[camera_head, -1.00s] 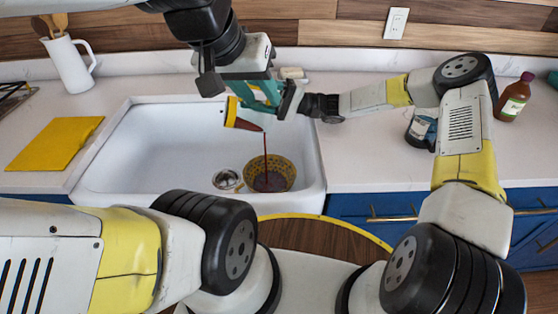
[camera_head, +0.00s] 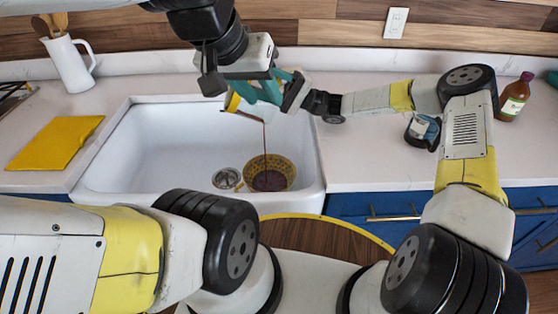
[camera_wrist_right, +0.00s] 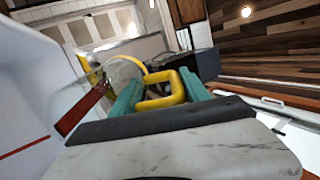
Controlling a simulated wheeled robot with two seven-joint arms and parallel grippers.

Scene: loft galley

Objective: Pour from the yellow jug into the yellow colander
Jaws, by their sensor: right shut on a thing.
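The yellow jug (camera_head: 233,103) is tipped in the air above the sink, partly hidden by teal fingers. A thin dark red stream falls from it into the yellow colander (camera_head: 285,162), which stands in the sink and has dark red inside. In the right wrist view my right gripper (camera_wrist_right: 157,92) is shut on the jug's yellow handle (camera_wrist_right: 185,86); red shows at the jug's left side. In the head view my right gripper comes in from the right. My left gripper (camera_head: 262,92) is close above the jug; its fingers overlap the others, so its opening is unclear.
The white sink (camera_head: 150,130) has a drain (camera_head: 227,178) beside the colander. A yellow mat (camera_head: 55,143) and a white pitcher with wooden utensils (camera_head: 70,65) are on the left. A brown bottle (camera_head: 515,97) and a blue-labelled container (camera_head: 422,128) are on the right.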

